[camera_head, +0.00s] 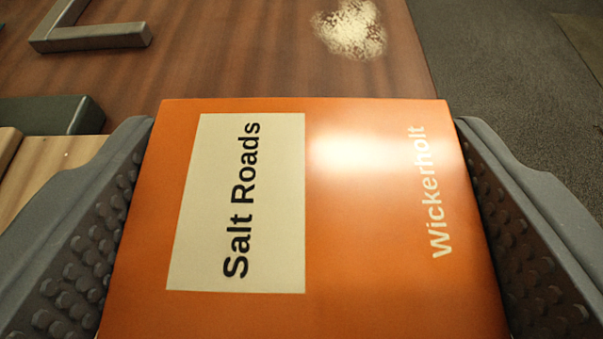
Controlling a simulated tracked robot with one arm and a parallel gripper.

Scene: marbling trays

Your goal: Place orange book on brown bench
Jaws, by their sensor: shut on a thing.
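The orange book (370,255) fills the lower middle of the view, its cover facing me. It carries a cream label reading "Salt Roads" and the word "Wickerholt", with a bright glare between them. My gripper (305,140) is shut on the book, with one grey studded finger against its left edge and one against its right edge. The book's near end runs out of the picture. A brown wooden surface (230,50), which may be the brown bench, lies beyond and below the book. I cannot tell the gap between them.
A grey angled metal piece (95,38) lies on the brown surface at upper left. A dark green block (50,112) and a lighter wooden piece (50,165) are at the left. A pale speckled patch (350,28) is at the top. Grey floor (500,60) lies right.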

